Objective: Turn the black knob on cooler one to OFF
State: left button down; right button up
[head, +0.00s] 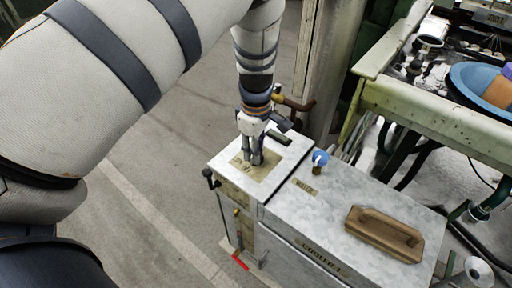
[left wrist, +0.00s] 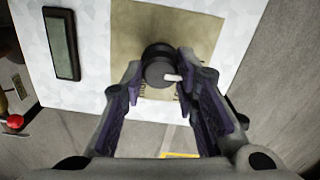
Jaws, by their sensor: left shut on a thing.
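Cooler one is a grey metal box (head: 345,205) with a "COOLER 1" label on its front. A raised control housing (head: 222,160) with a tan plate forms its left end. My left gripper (head: 256,160) points down onto this plate. In the left wrist view the round black knob (left wrist: 154,60) with a white pointer stands on the tan plate (left wrist: 190,32). The pointer points right in that view. The left gripper's fingers (left wrist: 162,76) are closed on the knob's two sides. In the head view the fingers hide the knob. Plate lettering is mostly hidden. My right gripper is out of view.
A dark display (left wrist: 61,44) lies beside the plate. On the lid are a blue knob (head: 320,157) and a wooden handle (head: 384,235). A pale green bench (head: 430,92) with a blue basin (head: 482,88) stands at right. The floor at left is clear.

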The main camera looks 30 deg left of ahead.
pick_arm(q)
jog(key=c, duration=1.2)
grip_release()
jog(key=shift+c, duration=0.2)
notch_tip(320, 180, up, 12)
jog(key=shift+s+f, duration=0.1)
